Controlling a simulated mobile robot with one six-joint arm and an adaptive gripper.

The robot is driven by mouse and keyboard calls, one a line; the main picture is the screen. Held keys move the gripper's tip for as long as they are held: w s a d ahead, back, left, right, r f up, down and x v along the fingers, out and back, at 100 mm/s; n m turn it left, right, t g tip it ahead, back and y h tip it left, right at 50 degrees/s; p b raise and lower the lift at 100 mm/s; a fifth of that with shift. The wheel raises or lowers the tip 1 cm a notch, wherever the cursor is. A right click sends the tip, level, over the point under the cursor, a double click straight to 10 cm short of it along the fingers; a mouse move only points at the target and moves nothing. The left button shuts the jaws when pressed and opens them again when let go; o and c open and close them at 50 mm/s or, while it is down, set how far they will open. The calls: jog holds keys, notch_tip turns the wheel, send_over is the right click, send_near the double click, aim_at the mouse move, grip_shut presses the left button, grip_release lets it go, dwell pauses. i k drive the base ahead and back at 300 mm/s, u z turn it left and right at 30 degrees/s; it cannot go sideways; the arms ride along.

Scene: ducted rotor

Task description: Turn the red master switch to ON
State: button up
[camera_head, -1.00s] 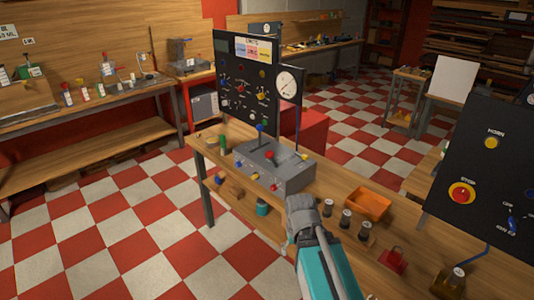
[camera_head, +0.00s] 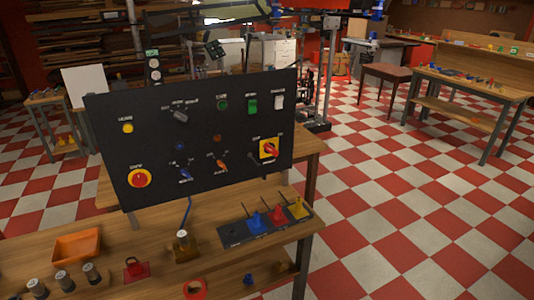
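The red master switch (camera_head: 270,150) is a red rotary handle on a yellow square plate at the right side of a black upright panel (camera_head: 208,170). Its handle looks tilted. The labels around it are too small to read. My gripper does not show in the current view.
The panel stands on a wooden bench (camera_head: 222,272). In front of it are an orange tray (camera_head: 77,246), several metal knobs, a red padlock-like block (camera_head: 136,269) and a dark board (camera_head: 240,232) with blue, red and yellow pieces. The checkered floor to the right is open.

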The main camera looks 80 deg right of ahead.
aim_at(269, 148)
jog(key=z, duration=2.7)
